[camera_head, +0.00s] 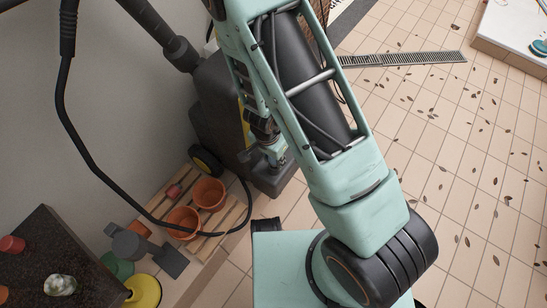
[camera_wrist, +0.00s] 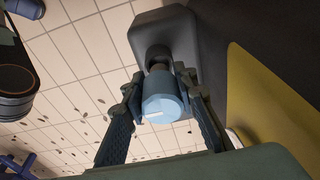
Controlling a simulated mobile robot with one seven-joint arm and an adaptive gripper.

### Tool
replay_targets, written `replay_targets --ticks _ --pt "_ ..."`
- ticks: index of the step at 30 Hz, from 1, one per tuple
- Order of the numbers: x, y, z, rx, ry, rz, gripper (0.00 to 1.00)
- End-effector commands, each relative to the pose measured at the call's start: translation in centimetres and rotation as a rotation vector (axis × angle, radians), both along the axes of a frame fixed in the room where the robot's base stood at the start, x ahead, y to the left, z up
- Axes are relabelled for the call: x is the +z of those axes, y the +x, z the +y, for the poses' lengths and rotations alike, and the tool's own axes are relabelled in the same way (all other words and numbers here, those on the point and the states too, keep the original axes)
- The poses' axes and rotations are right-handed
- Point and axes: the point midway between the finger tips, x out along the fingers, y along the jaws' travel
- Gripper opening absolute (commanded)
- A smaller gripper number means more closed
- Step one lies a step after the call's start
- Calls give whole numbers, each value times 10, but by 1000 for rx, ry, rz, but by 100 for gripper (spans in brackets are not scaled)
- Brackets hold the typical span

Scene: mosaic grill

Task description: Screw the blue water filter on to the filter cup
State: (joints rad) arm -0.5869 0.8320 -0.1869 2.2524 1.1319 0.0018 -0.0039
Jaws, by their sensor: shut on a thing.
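The light blue water filter (camera_wrist: 163,100) is a short cylinder between the fingers of my gripper (camera_wrist: 162,90) in the wrist view. My gripper is shut on it. Just beyond it, a dark round neck (camera_wrist: 158,57) sits on a dark grey block, which looks like the filter cup. The filter is lined up with this neck and close to it; I cannot tell whether they touch or are threaded together. In the head view my gripper (camera_head: 275,155) is beside the dark machine (camera_head: 213,105), partly behind my arm. The filter cannot be made out there.
Terracotta pots (camera_head: 208,194) stand on a wooden pallet (camera_head: 232,222) next to the machine's wheel (camera_head: 206,160). A black hose (camera_head: 90,160) loops over them. A dark table (camera_head: 45,255) stands at lower left. The tiled floor (camera_head: 450,170) at right is open, with scattered leaves.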

Motion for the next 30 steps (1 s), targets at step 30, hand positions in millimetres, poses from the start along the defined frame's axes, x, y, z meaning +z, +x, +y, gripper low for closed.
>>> replay_targets --ticks 30 --pt "-20 0 0 0 0 0 3"
